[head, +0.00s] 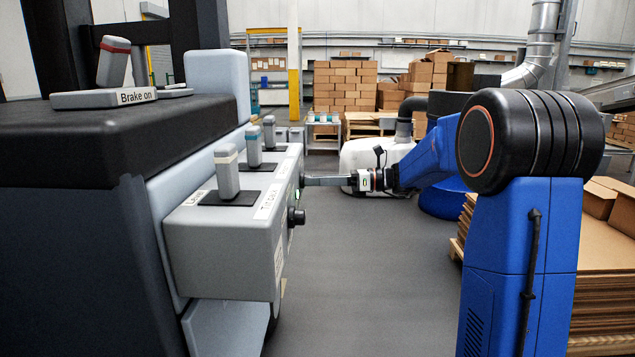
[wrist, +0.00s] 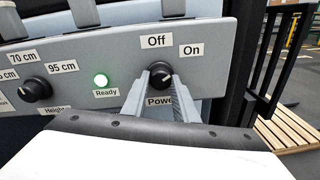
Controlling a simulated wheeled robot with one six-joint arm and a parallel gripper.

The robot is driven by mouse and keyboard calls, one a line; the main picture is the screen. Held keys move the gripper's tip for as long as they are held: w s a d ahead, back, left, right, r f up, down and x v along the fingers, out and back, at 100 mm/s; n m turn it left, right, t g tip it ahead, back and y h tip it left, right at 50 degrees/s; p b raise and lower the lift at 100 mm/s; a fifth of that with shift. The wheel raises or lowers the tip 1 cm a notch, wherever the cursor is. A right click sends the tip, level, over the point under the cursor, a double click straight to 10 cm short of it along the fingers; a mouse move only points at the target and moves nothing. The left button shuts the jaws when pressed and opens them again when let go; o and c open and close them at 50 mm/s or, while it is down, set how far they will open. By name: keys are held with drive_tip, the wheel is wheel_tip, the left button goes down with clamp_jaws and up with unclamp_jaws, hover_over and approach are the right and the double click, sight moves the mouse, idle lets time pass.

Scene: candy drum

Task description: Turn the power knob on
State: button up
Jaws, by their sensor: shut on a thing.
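The black power knob (wrist: 160,70) sits on the grey control panel (wrist: 221,60), between an "Off" label (wrist: 156,41) above it and an "On" label (wrist: 191,50) to its upper right. A "Power" label below is partly hidden by a finger. My gripper (wrist: 160,83) is shut on the power knob, one finger on each side. The knob's pale mark is small and its exact direction is hard to tell. In the head view my gripper (head: 306,181) reaches the panel's face from the right, and its tips hide most of the knob there.
A green "Ready" light (wrist: 101,80) is lit left of the power knob. A second black knob (wrist: 35,90), for height, is further left. Several grey levers, such as one with a pale band (head: 227,172), stand on top of the control box (head: 220,240). Open floor lies right of it.

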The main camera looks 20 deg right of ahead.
drive_tip(key=shift+w+r, duration=0.1)
idle(0.3)
drive_tip(key=o, duration=1)
drive_tip(key=shift+o, duration=0.3)
drive_tip(key=shift+a, duration=0.15)
drive_tip(key=v, duration=1.7)
drive_tip(key=shift+d, duration=0.25)
drive_tip(key=shift+a, duration=0.1)
